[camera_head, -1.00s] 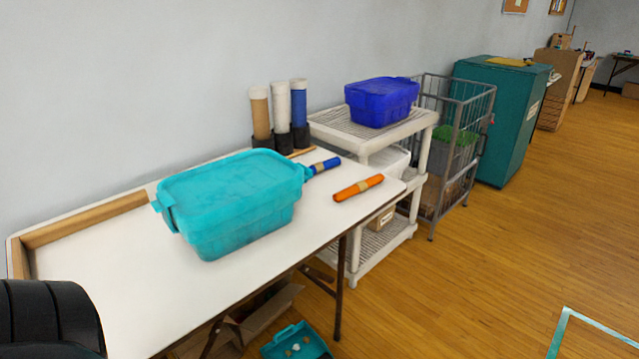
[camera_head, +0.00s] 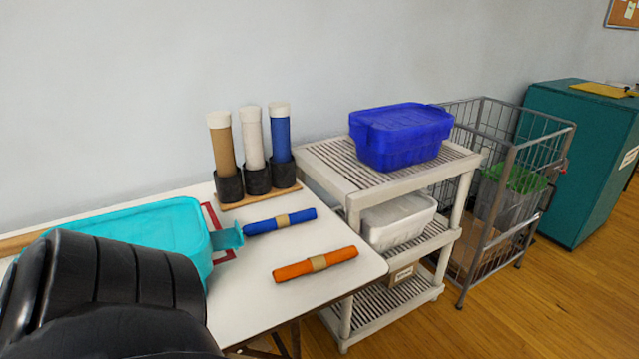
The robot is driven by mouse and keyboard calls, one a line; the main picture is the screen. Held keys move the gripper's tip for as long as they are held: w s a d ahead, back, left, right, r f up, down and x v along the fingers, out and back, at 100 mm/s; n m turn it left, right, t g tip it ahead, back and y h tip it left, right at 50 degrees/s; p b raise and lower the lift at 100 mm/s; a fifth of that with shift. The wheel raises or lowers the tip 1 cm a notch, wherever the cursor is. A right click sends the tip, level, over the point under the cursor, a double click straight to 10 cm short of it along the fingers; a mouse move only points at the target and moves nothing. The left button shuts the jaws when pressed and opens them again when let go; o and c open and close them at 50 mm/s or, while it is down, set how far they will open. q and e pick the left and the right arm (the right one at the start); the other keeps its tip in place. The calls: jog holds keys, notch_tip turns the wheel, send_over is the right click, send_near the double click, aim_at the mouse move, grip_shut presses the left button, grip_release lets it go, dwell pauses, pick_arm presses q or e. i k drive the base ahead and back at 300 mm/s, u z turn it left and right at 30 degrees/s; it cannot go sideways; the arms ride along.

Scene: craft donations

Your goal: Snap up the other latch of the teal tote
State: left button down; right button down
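The teal tote (camera_head: 165,228) sits lidded on the white table at the left, partly hidden behind a black part of my arm. Its right-end latch (camera_head: 228,238) sticks out sideways from the tote's end, toward the blue roll. The tote's left end and the latch there are hidden now. No fingertips of my left or right gripper show in this view.
A blue roll (camera_head: 280,222) and an orange roll (camera_head: 316,264) lie on the white table (camera_head: 245,302) right of the tote. Several upright tubes (camera_head: 252,140) stand behind. A shelf cart (camera_head: 335,173) carries a blue tote (camera_head: 400,137); a wire cart (camera_head: 500,215) stands beyond.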

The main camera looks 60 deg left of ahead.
aim_at(230, 238)
jog(key=i, duration=0.95)
jog(key=u, duration=3.9)
